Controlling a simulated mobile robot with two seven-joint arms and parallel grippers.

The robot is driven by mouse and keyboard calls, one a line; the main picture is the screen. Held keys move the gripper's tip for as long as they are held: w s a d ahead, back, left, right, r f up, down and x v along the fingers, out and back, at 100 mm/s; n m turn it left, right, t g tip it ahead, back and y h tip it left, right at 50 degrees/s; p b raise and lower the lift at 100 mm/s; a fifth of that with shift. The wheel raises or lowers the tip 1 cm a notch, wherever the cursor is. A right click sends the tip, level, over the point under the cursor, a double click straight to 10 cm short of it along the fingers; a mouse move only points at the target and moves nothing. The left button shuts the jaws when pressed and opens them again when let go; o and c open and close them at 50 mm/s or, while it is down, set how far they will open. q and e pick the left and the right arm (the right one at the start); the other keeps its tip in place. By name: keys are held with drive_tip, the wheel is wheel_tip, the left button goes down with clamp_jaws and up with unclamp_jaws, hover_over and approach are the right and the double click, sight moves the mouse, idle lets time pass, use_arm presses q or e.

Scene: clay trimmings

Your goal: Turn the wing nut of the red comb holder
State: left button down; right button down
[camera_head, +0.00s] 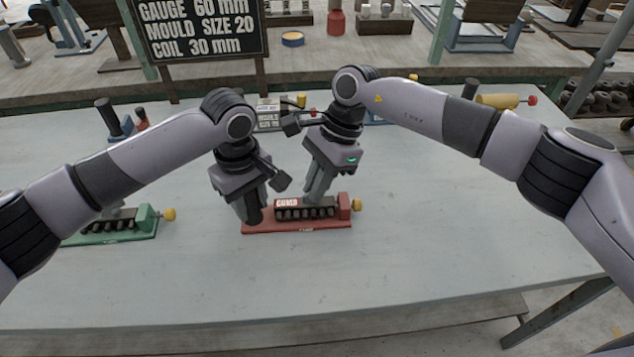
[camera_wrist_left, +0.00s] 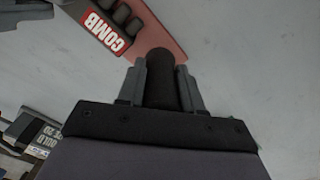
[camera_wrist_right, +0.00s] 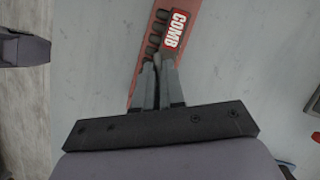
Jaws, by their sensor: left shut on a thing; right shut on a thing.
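The red comb holder (camera_head: 297,225) lies on the table, with a dark toothed comb (camera_head: 307,213) and a "COMB" label (camera_head: 287,203) on top. Its yellow wing nut (camera_head: 356,204) stands at the right end, clear of both grippers. My left gripper (camera_head: 253,212) is shut on a black upright post at the holder's left end; the post (camera_wrist_left: 161,75) shows between its fingers in the left wrist view. My right gripper (camera_head: 315,192) is shut with its tips at the comb, by the label (camera_wrist_right: 173,30) in the right wrist view. Exactly what its fingers pinch is hidden.
A green holder (camera_head: 110,237) with a yellow knob (camera_head: 169,214) lies to the left. Other coloured tools, including a yellow one (camera_head: 497,101), stand along the back. A black sign (camera_head: 200,32) rises behind. The table is clear to the right and in front.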

drive_tip(key=shift+n, duration=0.6)
drive_tip(key=shift+r, duration=0.1)
drive_tip(key=c, duration=1.2)
unclamp_jaws()
drive_tip(key=shift+g, duration=0.3)
drive_tip(key=v, duration=1.2)
drive_tip(key=shift+a+r, duration=0.1)
drive_tip(key=shift+a, duration=0.1)
use_arm(q)
drive_tip(key=c, duration=0.7)
unclamp_jaws()
